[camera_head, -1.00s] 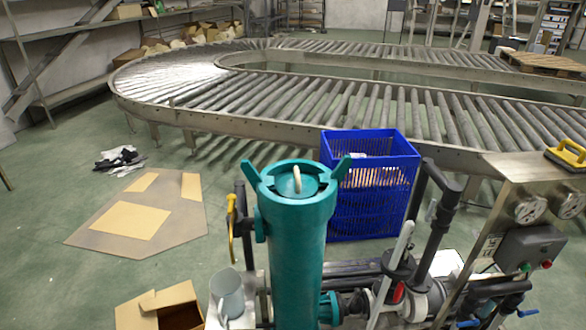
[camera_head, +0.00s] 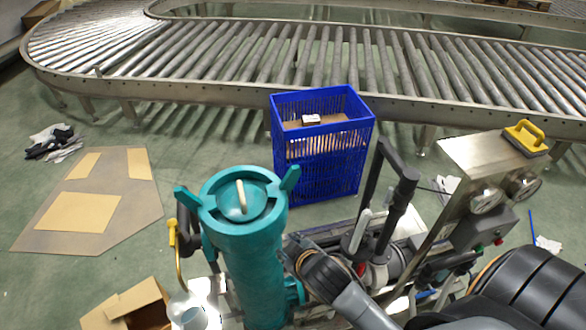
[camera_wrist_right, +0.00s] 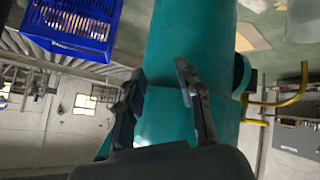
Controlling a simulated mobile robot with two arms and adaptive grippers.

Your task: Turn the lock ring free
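The teal upright housing (camera_head: 250,270) stands at the lower middle of the head view. Its lock ring (camera_head: 222,218) is the wide teal collar at the top, with one lug (camera_head: 290,180) at right and another at left. A lid with a pale handle (camera_head: 241,196) sits inside it. My right gripper (camera_head: 296,244) comes in from the lower right, beside the housing and below the collar. In the right wrist view its two fingers (camera_wrist_right: 160,78) are apart, in front of the teal housing (camera_wrist_right: 165,40); contact cannot be told. My left gripper is not in view.
A blue crate (camera_head: 320,160) stands behind the housing. Dark pipes and valves (camera_head: 385,215) and a metal panel with gauges (camera_head: 480,200) are at right. A yellow-handled hook (camera_head: 178,245) and a grey jug (camera_head: 190,312) are at left. A roller conveyor (camera_head: 320,60) runs behind.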

